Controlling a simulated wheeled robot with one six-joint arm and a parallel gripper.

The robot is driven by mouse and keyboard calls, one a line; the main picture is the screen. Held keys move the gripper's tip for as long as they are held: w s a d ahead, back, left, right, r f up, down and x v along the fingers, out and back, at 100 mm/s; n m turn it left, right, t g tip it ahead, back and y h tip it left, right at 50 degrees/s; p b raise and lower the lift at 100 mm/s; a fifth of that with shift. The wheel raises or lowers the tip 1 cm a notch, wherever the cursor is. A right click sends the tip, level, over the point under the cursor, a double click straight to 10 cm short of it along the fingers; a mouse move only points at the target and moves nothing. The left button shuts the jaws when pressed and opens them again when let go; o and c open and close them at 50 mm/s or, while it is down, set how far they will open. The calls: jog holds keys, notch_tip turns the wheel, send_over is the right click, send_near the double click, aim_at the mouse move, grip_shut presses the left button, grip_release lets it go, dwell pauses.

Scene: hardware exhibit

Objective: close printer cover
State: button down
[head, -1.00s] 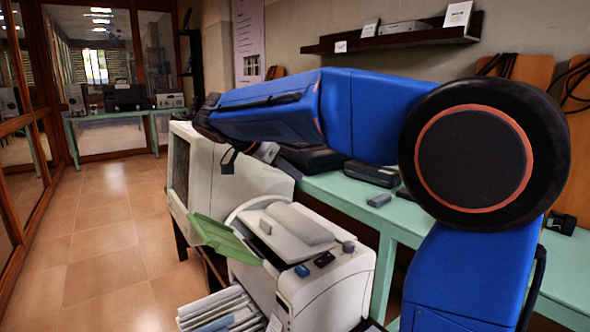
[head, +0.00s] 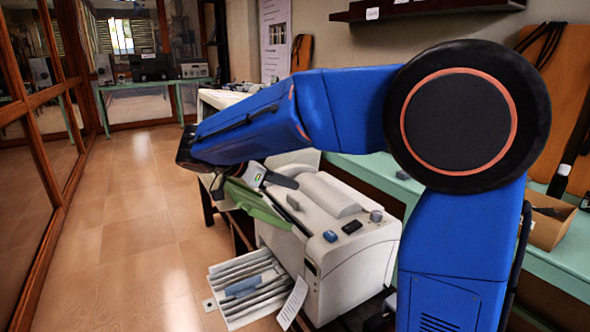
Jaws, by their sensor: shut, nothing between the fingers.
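The printer (head: 355,262) is a cream-white machine in the lower middle of the head view, with a rounded top and small dark and blue buttons. A green flap (head: 262,207), which looks like its cover, slopes outward from the printer's left side and stands open. My blue arm hides part of the area behind the printer.
A pale tray holding papers (head: 245,288) sticks out low at the printer's left. A green table (head: 372,172) runs along the right wall behind the printer. An open cardboard box (head: 548,222) stands at the right. The tiled floor (head: 130,240) at the left is clear.

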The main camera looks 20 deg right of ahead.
jog(key=shift+s+a+f, duration=0.1)
jog(key=shift+a+f, duration=0.15)
jog(key=shift+f, duration=0.45)
jog(key=shift+a+f, duration=0.25)
jog(key=shift+f, duration=0.4)
jog(key=shift+f, duration=0.1)
jog(key=shift+a, duration=0.1)
